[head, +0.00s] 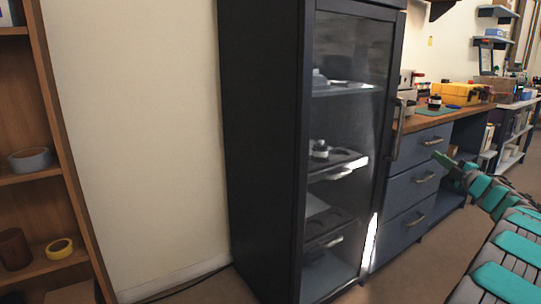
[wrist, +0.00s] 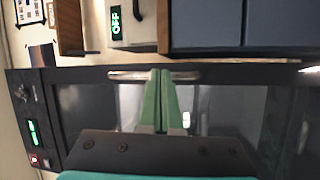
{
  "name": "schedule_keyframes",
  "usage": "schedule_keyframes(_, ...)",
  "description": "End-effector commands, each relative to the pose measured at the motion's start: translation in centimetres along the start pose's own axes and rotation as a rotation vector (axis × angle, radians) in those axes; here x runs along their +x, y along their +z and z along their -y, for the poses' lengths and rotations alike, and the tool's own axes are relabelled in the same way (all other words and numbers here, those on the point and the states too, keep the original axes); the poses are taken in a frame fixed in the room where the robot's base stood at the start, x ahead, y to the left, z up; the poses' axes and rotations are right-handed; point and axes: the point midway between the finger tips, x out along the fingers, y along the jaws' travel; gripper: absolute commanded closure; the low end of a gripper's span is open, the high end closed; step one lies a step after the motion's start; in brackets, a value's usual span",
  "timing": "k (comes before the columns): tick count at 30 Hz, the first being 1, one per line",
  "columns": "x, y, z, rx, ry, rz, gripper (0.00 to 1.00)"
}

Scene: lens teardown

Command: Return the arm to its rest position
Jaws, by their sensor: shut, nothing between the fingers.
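My gripper (head: 441,159) is at the right in the head view, at the end of my teal and grey arm, in front of the blue drawers. Its green fingers also show in the wrist view (wrist: 158,98), pressed together with nothing between them. In the wrist view a metal bar handle (wrist: 120,75) lies beyond the fingertips on a dark glass front. Whether the fingers touch it I cannot tell.
A tall dark cabinet (head: 262,130) with a glass door and a vertical handle (head: 398,130) stands in the middle; its door looks closed. Blue drawers (head: 412,188) under a wooden worktop stand right of it. A wooden shelf (head: 60,150) is at the left.

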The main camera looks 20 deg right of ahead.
Motion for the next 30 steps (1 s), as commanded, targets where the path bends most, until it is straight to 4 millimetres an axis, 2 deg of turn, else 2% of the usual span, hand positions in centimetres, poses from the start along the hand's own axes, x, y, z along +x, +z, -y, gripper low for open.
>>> schedule_keyframes(1,1.8,-1.7,-1.2,0.031,0.015,0.026,1.0)
schedule_keyframes(6,5.7,-6.1,-3.9,0.177,0.044,0.16,1.0)
schedule_keyframes(9,7.0,-8.9,-4.2,0.272,0.039,0.243,1.0)
schedule_keyframes(11,7.4,-10.6,-3.7,0.332,0.022,0.294,1.0)
schedule_keyframes(15,7.5,-15.3,-2.4,0.463,-0.03,0.407,1.0)
schedule_keyframes(20,5.5,-21.0,0.9,0.609,-0.129,0.547,1.0)
schedule_keyframes(23,3.1,-24.9,3.6,0.69,-0.211,0.633,1.0)
schedule_keyframes(26,-0.2,-28.9,6.6,0.763,-0.308,0.726,1.0)
schedule_keyframes(29,-4.3,-33.1,9.5,0.823,-0.413,0.816,1.0)
schedule_keyframes(30,-6.3,-34.8,10.8,0.843,-0.46,0.854,1.0)
